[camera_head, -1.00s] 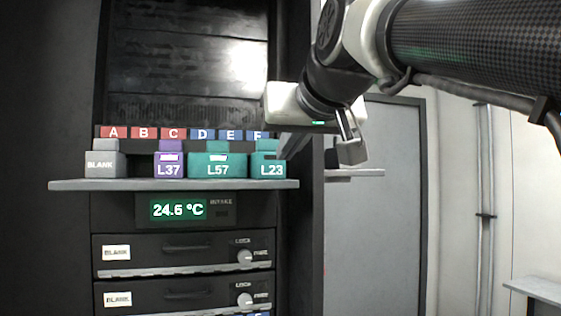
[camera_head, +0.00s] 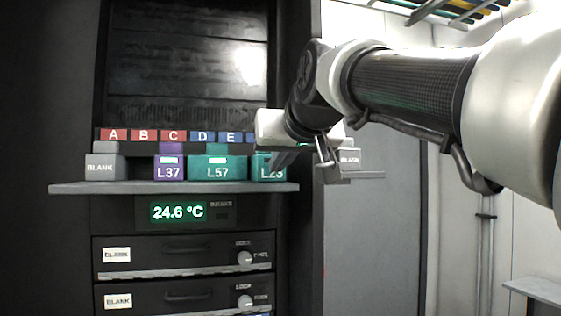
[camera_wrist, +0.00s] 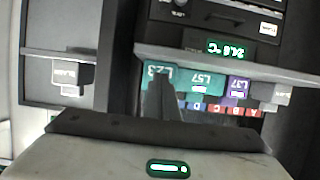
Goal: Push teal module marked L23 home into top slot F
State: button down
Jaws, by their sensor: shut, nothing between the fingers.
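The teal module marked L23 (camera_head: 262,172) sits at the right end of the shelf under the rack's lettered slots. It also shows upside down in the wrist view (camera_wrist: 152,71). My gripper (camera_head: 284,157) is shut and empty, its fingers pointing at the module and covering its right part in the head view. In the wrist view the fingertips (camera_wrist: 160,84) overlap the module's front; I cannot tell whether they touch it. The F label is hidden behind my gripper. How deep the module sits cannot be told.
Teal module L57 (camera_head: 217,170) stands just left of L23, then purple L37 (camera_head: 169,171) and a grey BLANK (camera_head: 101,168). The shelf edge (camera_head: 170,188) runs below them. Another BLANK (camera_head: 350,157) sits on a side ledge at right.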

aim_at(272, 182)
jog(key=shift+w+a+p, duration=0.4)
jog(key=shift+w+p, duration=0.3)
jog(key=shift+w, duration=0.7)
jog(key=shift+w+a+p, duration=0.4)
jog(key=shift+w+p, duration=0.35)
jog(key=shift+w, duration=0.6)
jog(key=shift+w+a+p, duration=0.4)
jog(key=shift+w+p, duration=0.3)
jog(key=shift+w, duration=0.7)
jog(key=shift+s+d+b, duration=0.1)
jog(key=shift+s+b, duration=0.1)
jog(key=shift+b, duration=0.1)
jog(key=shift+s+d+f+b, duration=0.1)
jog(key=shift+s+d+b, duration=0.1)
jog(key=shift+s+b, duration=0.35)
jog(key=shift+s+d+b, duration=0.15)
jog(key=shift+s+b, duration=0.05)
jog(key=shift+s, duration=0.5)
jog(key=s+b, duration=0.1)
jog(key=s, duration=0.1)
jog(key=s+d+b, duration=0.1)
jog(key=s, duration=0.2)
jog(key=shift+d, duration=0.2)
jog(key=shift+w, duration=0.1)
